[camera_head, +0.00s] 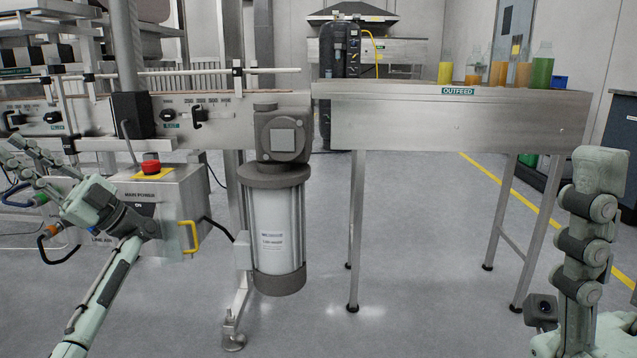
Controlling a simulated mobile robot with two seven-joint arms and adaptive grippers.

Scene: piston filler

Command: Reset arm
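My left arm comes in from the lower left, and my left gripper (22,162) is at the left edge, in front of the conveyor machine. Its two fingers look spread apart, with nothing seen between them.
A steel outfeed table (455,115) carries several bottles (541,70) at its right end. A motor cylinder (275,230) hangs at the centre. A control box with a red emergency button (150,167) is near my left arm. The central floor is clear.

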